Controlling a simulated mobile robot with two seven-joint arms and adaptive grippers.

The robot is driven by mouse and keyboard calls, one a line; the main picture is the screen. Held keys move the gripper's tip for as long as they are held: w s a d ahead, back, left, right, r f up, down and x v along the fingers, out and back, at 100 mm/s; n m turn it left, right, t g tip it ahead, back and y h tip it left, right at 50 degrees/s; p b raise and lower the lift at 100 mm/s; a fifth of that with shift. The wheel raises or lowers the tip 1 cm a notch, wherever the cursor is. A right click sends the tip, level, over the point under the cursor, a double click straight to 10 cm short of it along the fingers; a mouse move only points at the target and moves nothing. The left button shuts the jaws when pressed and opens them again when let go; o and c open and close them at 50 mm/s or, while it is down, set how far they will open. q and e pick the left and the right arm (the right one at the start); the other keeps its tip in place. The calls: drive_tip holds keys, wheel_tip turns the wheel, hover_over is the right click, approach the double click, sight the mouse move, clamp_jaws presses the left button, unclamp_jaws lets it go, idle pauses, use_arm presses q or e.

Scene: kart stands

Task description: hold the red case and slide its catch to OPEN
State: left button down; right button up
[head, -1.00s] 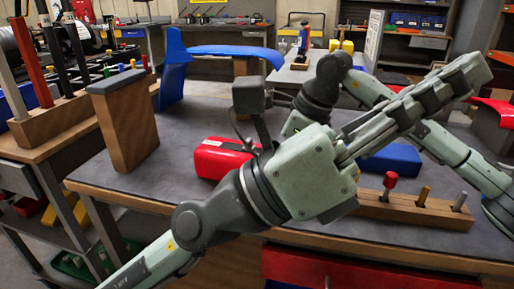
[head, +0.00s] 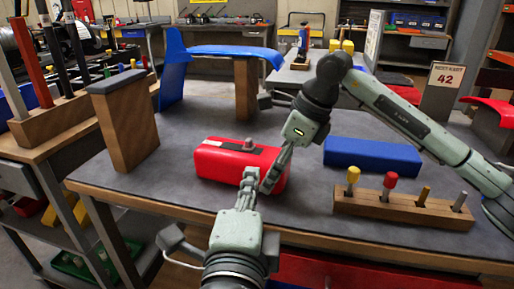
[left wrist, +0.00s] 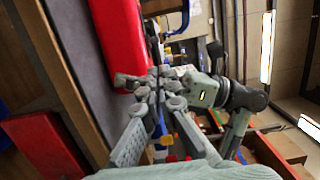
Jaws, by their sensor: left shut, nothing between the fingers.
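The red case (head: 215,160) lies on the grey-topped bench, with a small grey knob (head: 249,143) on top and a pale label near its left end. My left gripper (head: 250,174) is shut and empty in front of the case's right half. In the left wrist view its closed fingers (left wrist: 150,85) are close beside the red case (left wrist: 118,40). My right gripper (head: 268,184) reaches down at the case's right end. Its fingers overlap the case in the picture; whether they grip or touch it is unclear. It also shows in the left wrist view (left wrist: 178,80).
A blue case (head: 372,156) lies right of the red one. A wooden block (head: 400,209) with several coloured pegs stands at the bench's front right. An upright wooden block (head: 127,125) stands at left. A blue curved panel (head: 225,52) is behind.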

sight(239, 155)
use_arm(q)
drive_tip(key=shift+w, duration=0.15)
drive_tip(key=w, duration=0.3)
drive_tip(key=w+d, duration=0.1)
drive_tip(key=w, duration=0.5)
drive_tip(key=shift+w+d, duration=0.25)
drive_tip(key=shift+w, duration=0.1)
drive_tip(key=shift+w+a, duration=0.4)
drive_tip(key=shift+a, duration=0.5)
drive_tip(key=shift+w+a, duration=0.35)
drive_tip(key=shift+a, duration=0.5)
drive_tip(key=s+a, duration=0.1)
drive_tip(key=s, duration=0.9)
drive_tip(key=shift+a, duration=0.2)
